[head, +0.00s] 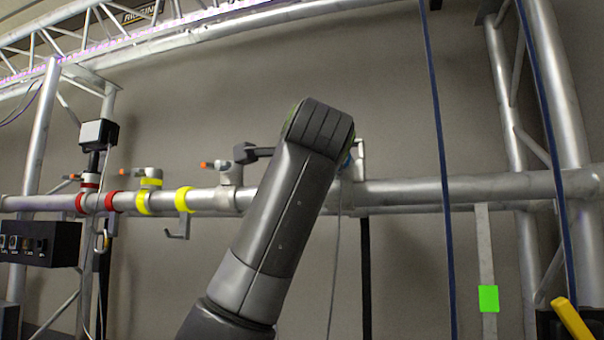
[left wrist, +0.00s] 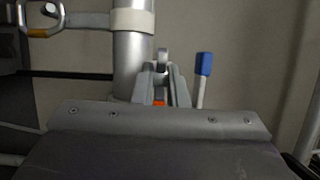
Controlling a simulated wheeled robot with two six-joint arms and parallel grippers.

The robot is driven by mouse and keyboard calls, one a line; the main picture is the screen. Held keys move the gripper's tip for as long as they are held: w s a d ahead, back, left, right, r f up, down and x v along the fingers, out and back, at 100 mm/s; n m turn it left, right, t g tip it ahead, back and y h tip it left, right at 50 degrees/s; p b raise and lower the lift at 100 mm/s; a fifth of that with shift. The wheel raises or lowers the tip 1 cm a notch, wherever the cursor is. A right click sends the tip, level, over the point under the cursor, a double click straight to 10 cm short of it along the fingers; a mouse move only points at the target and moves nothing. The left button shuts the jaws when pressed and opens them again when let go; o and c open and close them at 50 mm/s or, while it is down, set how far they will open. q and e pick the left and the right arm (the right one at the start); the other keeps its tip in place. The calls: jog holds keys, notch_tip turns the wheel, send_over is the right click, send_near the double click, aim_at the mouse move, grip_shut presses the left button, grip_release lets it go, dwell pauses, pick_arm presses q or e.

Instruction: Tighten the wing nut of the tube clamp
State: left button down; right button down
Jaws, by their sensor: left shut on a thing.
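The left wrist view shows my left gripper (left wrist: 161,88) with its fingers close together beside the grey metal tube (left wrist: 131,65). A small orange part (left wrist: 159,103) shows between the fingers; it seems to be the wing nut of the tube clamp, mostly hidden by them. In the head view my left arm rises in front of the horizontal tube (head: 440,191) and hides the gripper and the nut. A grey clamp piece (head: 358,162) shows just right of my wrist. My right gripper is in neither view.
Left along the tube are a grey clamp with an orange tip (head: 229,174), a yellow-banded hook (head: 184,200) and red bands (head: 112,201). A blue-tipped rod (left wrist: 204,65) stands close right of my fingers. Blue cables (head: 438,130) hang at right.

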pick_arm(q)
jog(key=shift+f, duration=0.15)
jog(key=c, duration=1.4)
grip_release()
jog(key=shift+c, duration=0.2)
jog(key=shift+s, duration=0.1)
jog(key=shift+s, duration=0.25)
jog(key=s+d+b, duration=0.1)
jog(key=s+b, duration=0.6)
jog(key=s, duration=0.9)
jog(key=shift+s+d, duration=0.25)
jog(key=shift+s, duration=0.05)
